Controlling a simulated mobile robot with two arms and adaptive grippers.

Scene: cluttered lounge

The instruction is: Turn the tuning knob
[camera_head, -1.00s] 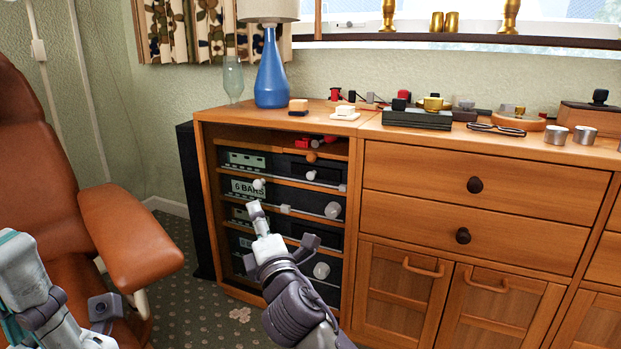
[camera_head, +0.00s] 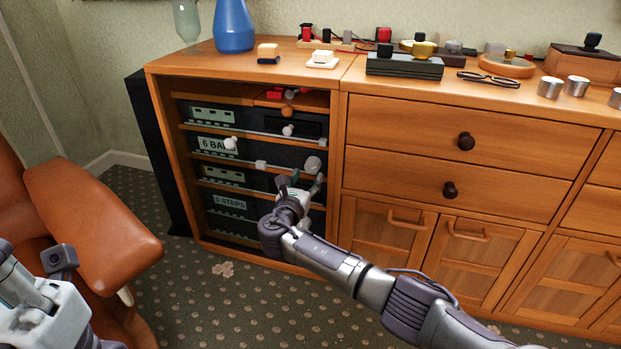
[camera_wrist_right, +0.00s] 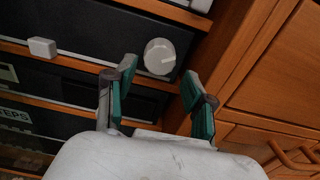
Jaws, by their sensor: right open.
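A round pale knob (camera_head: 312,165) sits on the front of a dark radio unit in the open cabinet; it shows large in the right wrist view (camera_wrist_right: 160,56). I cannot tell for certain that it is the tuning knob. My right gripper (camera_head: 300,182) is at the cabinet front, just below this knob. In the wrist view its green-padded fingers (camera_wrist_right: 158,82) are apart and empty, with the knob beyond and between their tips, not gripped. My left gripper (camera_head: 62,265) is partly in view at the lower left; its jaws are unclear.
Other pale knobs (camera_head: 231,143) and (camera_head: 288,130) and a small white block-like control (camera_head: 260,165) are on the stacked units. Wooden shelf edges separate them. Drawers (camera_head: 460,140) adjoin on the right. A brown armchair (camera_head: 90,225) stands left, with carpet between.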

